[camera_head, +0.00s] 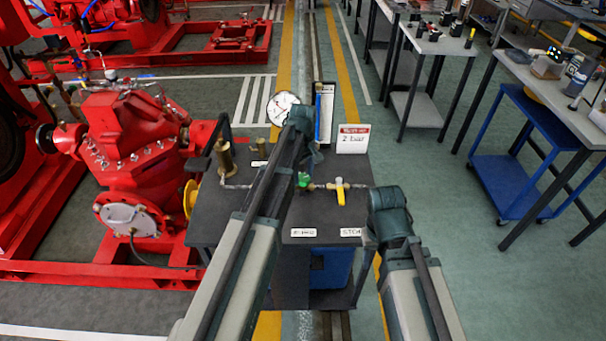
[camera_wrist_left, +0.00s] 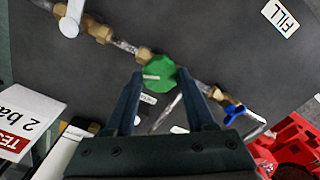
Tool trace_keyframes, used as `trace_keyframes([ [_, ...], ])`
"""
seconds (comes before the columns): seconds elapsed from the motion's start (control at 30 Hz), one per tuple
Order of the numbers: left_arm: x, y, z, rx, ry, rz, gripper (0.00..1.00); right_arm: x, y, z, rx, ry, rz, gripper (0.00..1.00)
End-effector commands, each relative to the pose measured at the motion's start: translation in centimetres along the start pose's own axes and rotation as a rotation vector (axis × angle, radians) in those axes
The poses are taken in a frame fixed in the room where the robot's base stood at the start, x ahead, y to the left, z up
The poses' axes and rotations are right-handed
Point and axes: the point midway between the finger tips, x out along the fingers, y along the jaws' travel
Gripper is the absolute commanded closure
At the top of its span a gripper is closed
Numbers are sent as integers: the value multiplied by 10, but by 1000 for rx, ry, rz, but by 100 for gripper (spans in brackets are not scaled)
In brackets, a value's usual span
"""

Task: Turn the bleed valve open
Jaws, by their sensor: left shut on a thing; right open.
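A green valve knob (camera_wrist_left: 160,75) sits on a brass fitting in a pipe line. My left gripper (camera_wrist_left: 161,84) is shut on this knob, with one finger on each side of it. In the head view the green knob (camera_head: 303,180) shows partly behind my left arm on the dark bench top. A valve with a yellow lever (camera_head: 340,191) stands to its right on the same pipe. I cannot read for certain which label belongs to the green knob. My right wrist is at the bench's right edge; its fingers are hidden.
A pressure gauge (camera_head: 282,108) and a "2 bar" sign (camera_head: 352,139) stand at the bench's back. A red pump (camera_head: 135,150) is left; a blue cart (camera_head: 520,160) is right.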

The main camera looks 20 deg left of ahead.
Motion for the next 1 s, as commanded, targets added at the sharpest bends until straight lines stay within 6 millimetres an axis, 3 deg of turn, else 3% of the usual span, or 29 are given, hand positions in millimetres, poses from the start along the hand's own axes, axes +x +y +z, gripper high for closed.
trace_keyframes([
  [0.27,0,0,0,0,0,0,100,0,0,0,0,0,0,50],
  [0.3,0,0,0,0,0,0,43,0,0,0,0,0,0,50],
  [0.47,0,0,0,1,0,0,15,0,0,0,0,0,0,50],
  [1.0,-11,0,0,1,0,0,15,-11,1,1,0,0,0,50],
])
